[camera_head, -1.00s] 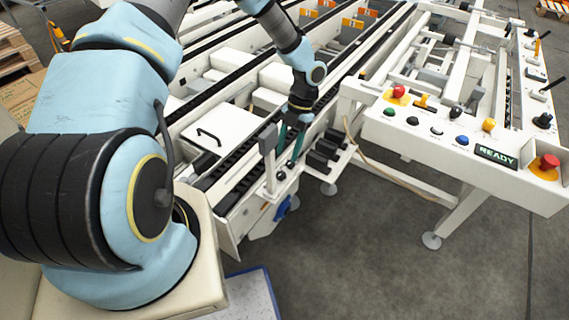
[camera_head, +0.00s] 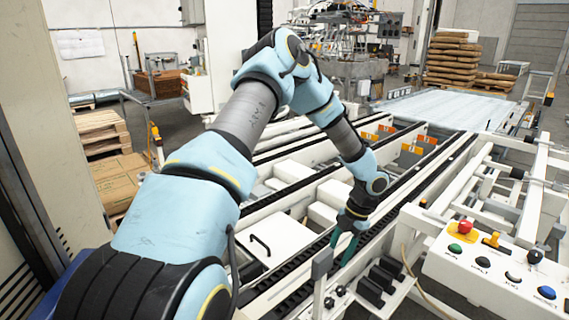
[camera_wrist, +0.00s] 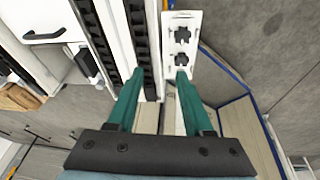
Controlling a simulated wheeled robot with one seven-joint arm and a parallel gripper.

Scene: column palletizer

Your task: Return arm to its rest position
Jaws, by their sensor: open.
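My gripper (camera_head: 345,241) hangs at the end of my arm above the near end of the conveyor (camera_head: 282,295). Its two green fingers point downward. In the wrist view my gripper (camera_wrist: 157,75) shows with its green fingers spread apart and nothing between them. Below the fingers in that view are a black chain track (camera_wrist: 139,35) and a white bracket plate with dark fittings (camera_wrist: 181,40). I cannot tell the exact height of the fingertips above the conveyor.
A control panel (camera_head: 500,262) with coloured buttons stands at the right, close to my gripper. A white handled cover (camera_head: 268,240) lies left of it. Stacked sacks (camera_head: 452,60) stand far back right; pallets and boxes (camera_head: 105,150) stand at the left.

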